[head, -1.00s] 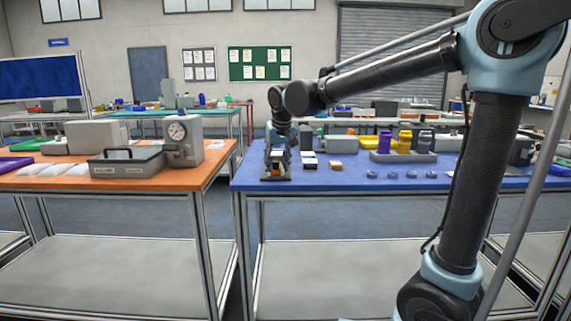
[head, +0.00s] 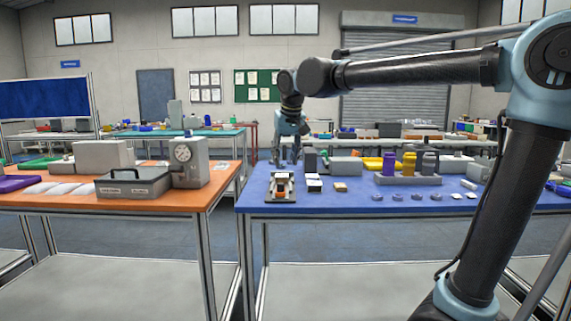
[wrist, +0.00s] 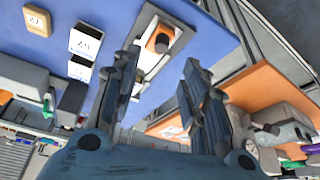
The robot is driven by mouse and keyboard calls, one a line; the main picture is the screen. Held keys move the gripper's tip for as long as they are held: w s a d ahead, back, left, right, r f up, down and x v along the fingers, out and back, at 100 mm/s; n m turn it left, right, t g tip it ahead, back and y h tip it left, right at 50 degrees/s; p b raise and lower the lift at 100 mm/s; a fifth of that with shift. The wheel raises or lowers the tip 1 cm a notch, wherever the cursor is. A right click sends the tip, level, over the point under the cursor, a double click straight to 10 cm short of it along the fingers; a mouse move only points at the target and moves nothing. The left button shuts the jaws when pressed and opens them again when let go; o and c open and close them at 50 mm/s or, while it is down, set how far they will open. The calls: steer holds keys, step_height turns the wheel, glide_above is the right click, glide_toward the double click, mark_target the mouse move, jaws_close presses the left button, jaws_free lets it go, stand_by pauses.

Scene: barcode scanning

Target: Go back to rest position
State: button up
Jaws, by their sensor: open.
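My gripper (head: 289,158) is open and empty above the back left part of the blue table (head: 420,207). Below it, a small pale stand (head: 281,198) holds a dark-and-orange item near the table's left edge, and the gripper is clear of it. In the wrist view my two spread fingers (wrist: 160,68) have nothing between them. The orange-and-black item (wrist: 160,38) sits in the white holder beyond the fingertips. Small labelled boxes (wrist: 84,43) lie beside it.
An orange table (head: 75,202) on the left carries a grey tray (head: 133,184) and a gauge device (head: 188,162). On the blue table stand a grey rack (head: 408,180) with yellow, purple and grey containers and several small discs (head: 397,197). A gap separates the tables.

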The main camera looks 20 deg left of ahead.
steer(key=s+d+f+m, duration=0.1)
steer(key=d+f, duration=0.3)
steer(key=d, duration=0.5)
steer(key=d+f+m+h, duration=0.1)
steer(key=d+f, duration=0.3)
steer(key=d, duration=0.4)
steer(key=s+d+f+m, duration=0.1)
steer(key=d+f, duration=0.3)
steer(key=d, duration=0.5)
steer(key=s+d+f+m, duration=0.1)
steer(key=s+d+f, duration=0.6)
steer(key=d+f, duration=0.1)
steer(key=s+d+f+m+g+h, duration=0.1)
steer(key=s+d+f+m, duration=0.1)
steer(key=s+d+f, duration=0.6)
step_height(320, 180, down, 3)
steer(key=shift+d+f+g, duration=0.2)
steer(key=shift+d+g, duration=0.1)
steer(key=shift+d, duration=0.05)
steer(key=shift+w+f, duration=0.2)
steer(key=shift+w, duration=0.25)
